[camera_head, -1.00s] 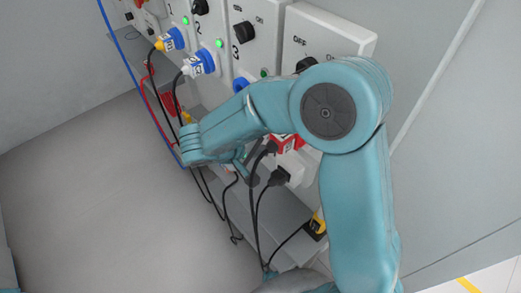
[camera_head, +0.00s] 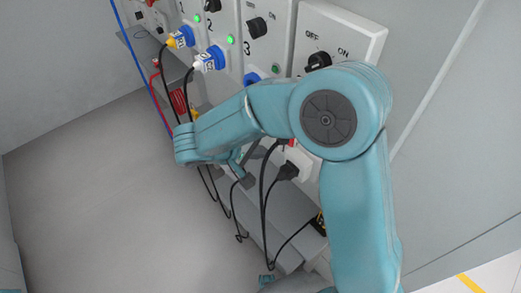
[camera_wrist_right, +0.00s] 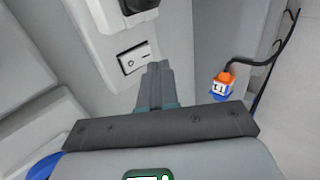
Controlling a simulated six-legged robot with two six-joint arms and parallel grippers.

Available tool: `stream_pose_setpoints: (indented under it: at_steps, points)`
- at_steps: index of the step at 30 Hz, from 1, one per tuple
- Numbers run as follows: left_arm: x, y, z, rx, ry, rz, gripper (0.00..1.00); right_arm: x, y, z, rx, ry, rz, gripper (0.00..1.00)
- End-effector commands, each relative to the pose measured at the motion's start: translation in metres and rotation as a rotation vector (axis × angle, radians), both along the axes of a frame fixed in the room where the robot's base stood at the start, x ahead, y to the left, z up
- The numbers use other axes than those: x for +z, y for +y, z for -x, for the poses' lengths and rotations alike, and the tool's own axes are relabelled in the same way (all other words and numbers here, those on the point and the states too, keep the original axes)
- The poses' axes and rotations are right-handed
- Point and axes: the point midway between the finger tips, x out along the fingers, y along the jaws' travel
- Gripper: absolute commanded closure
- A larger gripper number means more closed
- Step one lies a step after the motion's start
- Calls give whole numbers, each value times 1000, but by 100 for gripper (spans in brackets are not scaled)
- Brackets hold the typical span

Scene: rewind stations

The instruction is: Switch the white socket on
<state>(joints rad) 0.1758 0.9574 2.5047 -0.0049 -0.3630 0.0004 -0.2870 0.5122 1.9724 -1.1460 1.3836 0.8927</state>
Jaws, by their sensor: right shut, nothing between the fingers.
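The white socket (camera_head: 301,158) is low on the station front at the right, partly hidden by my right arm. A black plug (camera_head: 288,171) sits in it. In the right wrist view the socket (camera_wrist_right: 107,17) has a black plug (camera_wrist_right: 136,5) at the top and a small rocker switch (camera_wrist_right: 134,59) below it. I cannot tell which way the rocker is set. My right gripper (camera_wrist_right: 156,66) is shut and empty, its tips just beside the rocker's lower right in the picture; contact cannot be told. In the head view the right gripper (camera_head: 247,182) is beside the hanging cables.
Numbered panels with dark knobs line the wall, including an OFF/ON knob (camera_head: 318,61). An orange and blue plug (camera_wrist_right: 222,85) is at right in the wrist view. The floor at left is clear.

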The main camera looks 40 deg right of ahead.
Motion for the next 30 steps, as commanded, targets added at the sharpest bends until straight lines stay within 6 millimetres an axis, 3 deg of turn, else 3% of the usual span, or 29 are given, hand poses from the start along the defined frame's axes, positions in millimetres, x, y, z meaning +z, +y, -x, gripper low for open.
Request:
stream_pose_setpoints:
  at_steps: [15, 30]
  points:
    - [10, 0, 0, 0, 0, 0, 57, 62, 59, 3, 2, -2, 0, 100]
    - [9, 0, 0, 0, 0, 0, 57, 67, 70, 5, 1, 1, 0, 100]
